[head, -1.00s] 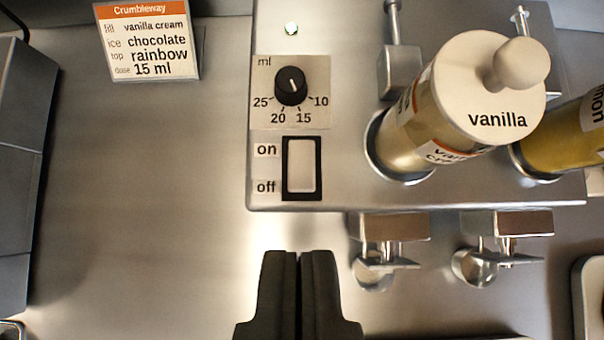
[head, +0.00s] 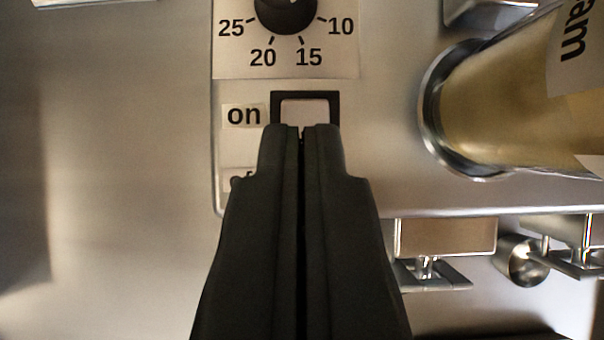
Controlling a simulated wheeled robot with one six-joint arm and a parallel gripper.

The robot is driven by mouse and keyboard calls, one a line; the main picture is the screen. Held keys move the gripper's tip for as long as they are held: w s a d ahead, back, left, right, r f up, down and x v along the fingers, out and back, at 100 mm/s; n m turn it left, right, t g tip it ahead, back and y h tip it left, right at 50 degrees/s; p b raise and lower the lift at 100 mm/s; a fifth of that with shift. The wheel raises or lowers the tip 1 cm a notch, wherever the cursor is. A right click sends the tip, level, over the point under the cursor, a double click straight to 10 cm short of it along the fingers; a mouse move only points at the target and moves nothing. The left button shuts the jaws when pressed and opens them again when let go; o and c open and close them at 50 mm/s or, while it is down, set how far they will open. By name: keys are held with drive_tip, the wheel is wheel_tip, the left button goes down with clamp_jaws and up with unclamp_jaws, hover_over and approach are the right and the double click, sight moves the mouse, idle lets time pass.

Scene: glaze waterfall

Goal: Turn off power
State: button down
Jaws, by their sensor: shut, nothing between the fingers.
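The power switch (head: 304,109) is a pale rocker in a black frame on the steel machine's panel (head: 377,120). Its upper end shows beside the "on" label (head: 244,115). Its lower part is hidden behind my gripper, and the "off" label is mostly covered. My gripper (head: 302,130) is shut and empty, its fingertips over the middle or lower part of the switch. I cannot tell whether the tips touch it. The power light is out of view now.
A black dial (head: 286,10) marked 10 to 25 is just above the switch. A tilted jar (head: 500,105) of tan contents sits in a ring to the right. Metal dispensing spouts (head: 430,270) are below the panel edge. The steel surface at left is clear.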

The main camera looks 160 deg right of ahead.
drive_tip(key=shift+s+d+f, duration=0.1)
drive_tip(key=shift+s+f, duration=0.1)
drive_tip(key=shift+f, duration=0.55)
drive_tip(key=shift+s+d+f, duration=0.1)
drive_tip(key=shift+s+f, duration=0.1)
drive_tip(key=shift+f, duration=0.5)
drive_tip(key=shift+a, duration=0.1)
drive_tip(key=shift+s+f+t, duration=0.15)
drive_tip(key=shift+f+t, duration=0.2)
drive_tip(key=shift+t, duration=0.15)
drive_tip(key=shift+r, duration=0.2)
drive_tip(key=shift+r, duration=0.6)
